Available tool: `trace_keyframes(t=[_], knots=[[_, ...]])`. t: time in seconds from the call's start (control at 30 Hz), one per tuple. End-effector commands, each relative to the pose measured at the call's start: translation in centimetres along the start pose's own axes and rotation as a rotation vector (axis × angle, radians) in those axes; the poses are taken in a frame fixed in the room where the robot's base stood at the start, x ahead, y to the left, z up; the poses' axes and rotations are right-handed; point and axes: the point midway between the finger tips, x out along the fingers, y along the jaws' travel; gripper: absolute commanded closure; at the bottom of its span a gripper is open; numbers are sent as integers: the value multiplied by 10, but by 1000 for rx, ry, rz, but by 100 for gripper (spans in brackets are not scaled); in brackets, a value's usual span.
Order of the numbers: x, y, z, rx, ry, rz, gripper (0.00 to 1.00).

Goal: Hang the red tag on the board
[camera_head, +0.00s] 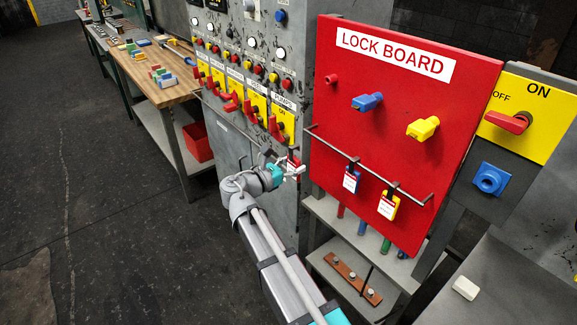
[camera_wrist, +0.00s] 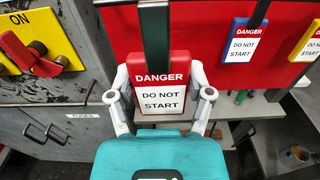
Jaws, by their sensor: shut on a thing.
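The red tag (camera_wrist: 160,84) reads "DANGER DO NOT START" and has a black strap (camera_wrist: 154,35) rising from its top. My gripper (camera_wrist: 160,100) is shut on the tag's sides and holds it upright. In the head view my gripper (camera_head: 297,170) is at the left edge of the red lock board (camera_head: 350,110), and the tag (camera_head: 292,160) is partly hidden by the fingers. The board's rail (camera_head: 335,145) carries a blue tag (camera_head: 351,181) and a yellow tag (camera_head: 388,206). The red tag is left of the rail's left end; the top of its strap is out of the wrist view.
A blue knob (camera_head: 367,102) and a yellow one (camera_head: 422,128) stick out from the board above the rail. A grey cabinet with red switch handles (camera_head: 275,127) stands close on the left. Shelves (camera_head: 340,220) are below the board. The rail between the two hung tags and its left end is bare.

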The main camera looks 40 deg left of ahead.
Motion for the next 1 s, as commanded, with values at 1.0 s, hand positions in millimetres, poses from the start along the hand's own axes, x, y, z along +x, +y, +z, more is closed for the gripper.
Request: trace_keyframes(t=[1.0], knots=[[60, -1, 1, 0, 0, -2, 80]])
